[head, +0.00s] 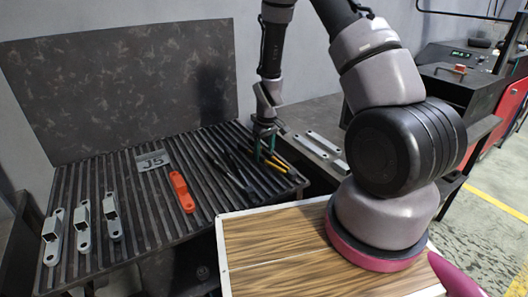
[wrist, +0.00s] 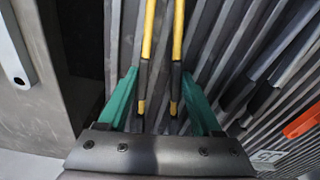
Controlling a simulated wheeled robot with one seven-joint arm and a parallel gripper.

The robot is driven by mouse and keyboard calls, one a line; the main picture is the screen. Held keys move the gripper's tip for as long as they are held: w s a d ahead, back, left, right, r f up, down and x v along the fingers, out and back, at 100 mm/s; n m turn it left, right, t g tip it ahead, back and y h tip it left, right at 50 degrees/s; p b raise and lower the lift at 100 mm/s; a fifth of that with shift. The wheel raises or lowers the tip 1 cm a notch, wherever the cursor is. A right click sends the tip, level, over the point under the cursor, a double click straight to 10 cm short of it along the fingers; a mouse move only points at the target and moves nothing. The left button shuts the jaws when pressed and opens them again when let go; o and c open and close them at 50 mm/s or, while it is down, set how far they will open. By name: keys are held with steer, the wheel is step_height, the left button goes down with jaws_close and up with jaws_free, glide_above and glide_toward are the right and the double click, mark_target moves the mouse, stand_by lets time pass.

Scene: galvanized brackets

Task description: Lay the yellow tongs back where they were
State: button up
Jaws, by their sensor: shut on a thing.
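The yellow tongs (head: 276,168) are at the right end of the slatted bench, below my gripper (head: 265,147). In the wrist view the two yellow handles (wrist: 148,35) run up the picture, with dark parts lower down between my green fingers (wrist: 161,85). My gripper is shut on the tongs. The slats lie close behind them; I cannot tell whether the tongs touch the slats.
Black-handled tongs (head: 232,170) lie just left. An orange bracket (head: 181,192), a J5 plate (head: 153,160) and several grey brackets (head: 83,226) are farther left. Pale flat bars (head: 318,145) lie on the right-hand surface. Bare slats lie between the orange and grey brackets.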

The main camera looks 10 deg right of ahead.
steer(key=o, duration=0.7)
steer(key=shift+c, duration=0.2)
step_height(320, 180, up, 11)
steer(key=s, duration=0.1)
steer(key=shift+d, duration=0.25)
steer(key=shift+f, duration=0.1)
steer(key=s+d+r+m+t+y, duration=0.1)
steer(key=s+d+r+m+t, duration=0.15)
steer(key=r, duration=0.85)
steer(key=s+d+r+m+t, duration=0.15)
steer(key=s+r, duration=0.25)
steer(key=r, duration=0.6)
steer(key=s+d+r+m+t, duration=0.1)
steer(key=s+r+m, duration=0.4)
steer(key=s+r, duration=0.7)
steer(key=s+t, duration=0.1)
steer(key=s, duration=0.1)
steer(key=shift+s+d+y, duration=0.2)
steer(key=shift+s+y, duration=0.1)
steer(key=shift+s, duration=0.1)
